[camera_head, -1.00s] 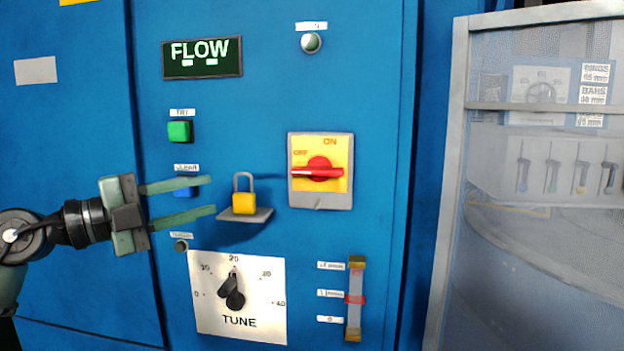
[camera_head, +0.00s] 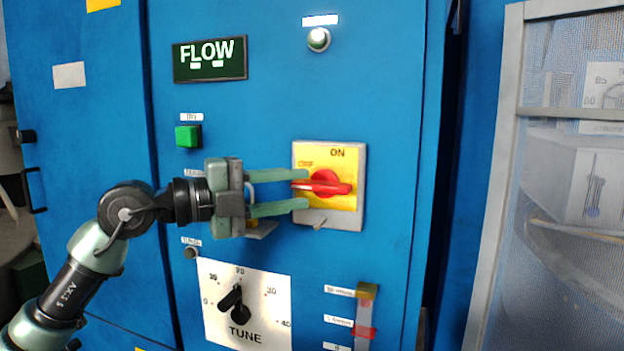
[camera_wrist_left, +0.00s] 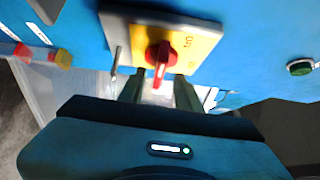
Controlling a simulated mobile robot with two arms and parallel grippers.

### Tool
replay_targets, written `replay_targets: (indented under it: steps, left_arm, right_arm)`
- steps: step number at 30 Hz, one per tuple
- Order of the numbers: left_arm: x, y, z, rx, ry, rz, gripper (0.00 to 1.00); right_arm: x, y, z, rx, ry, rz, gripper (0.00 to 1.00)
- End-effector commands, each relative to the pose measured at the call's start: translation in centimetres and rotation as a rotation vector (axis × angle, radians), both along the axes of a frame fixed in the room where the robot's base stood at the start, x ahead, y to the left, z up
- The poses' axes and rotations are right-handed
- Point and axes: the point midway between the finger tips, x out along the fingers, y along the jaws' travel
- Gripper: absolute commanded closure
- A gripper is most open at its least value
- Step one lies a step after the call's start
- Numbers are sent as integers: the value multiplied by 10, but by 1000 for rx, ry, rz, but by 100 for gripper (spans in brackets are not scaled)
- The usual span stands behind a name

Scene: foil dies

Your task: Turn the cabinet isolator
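The cabinet isolator is a yellow plate (camera_head: 345,165) on a grey backing with a red rotary handle (camera_head: 325,186). The handle lies about level, its left end by the OFF mark; ON is printed at the top. My left gripper (camera_head: 305,191) is open, coming from the left, with one finger above and one below the handle's left end. In the left wrist view the red handle (camera_wrist_left: 161,62) stands between the two spread fingers (camera_wrist_left: 158,92); a gap shows on each side. I cannot tell whether either finger touches it. My right gripper is not in view.
The blue cabinet front also carries a FLOW display (camera_head: 210,59), a green button (camera_head: 188,136), a TUNE dial (camera_head: 247,308) and a gauge with a red slider (camera_head: 364,332). A padlock shelf (camera_head: 262,229) is mostly hidden behind my gripper. A grey-framed mesh panel (camera_head: 500,180) stands at right.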

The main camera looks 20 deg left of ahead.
Motion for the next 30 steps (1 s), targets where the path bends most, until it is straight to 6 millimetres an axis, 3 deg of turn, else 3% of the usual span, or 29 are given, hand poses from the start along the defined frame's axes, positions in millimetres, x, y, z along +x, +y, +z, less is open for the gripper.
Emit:
replay_targets:
  steps: [6,16,20,30]
  left_arm:
    - [17,-19,2,-1,0,-2,66]
    - [21,-22,0,1,-1,0,66]
    - [20,-22,0,1,-1,0,100]
    - [20,-22,2,18,-1,0,100]
  right_arm:
    - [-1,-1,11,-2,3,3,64]
    - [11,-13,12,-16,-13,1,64]
    - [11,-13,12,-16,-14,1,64]
    - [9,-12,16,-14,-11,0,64]
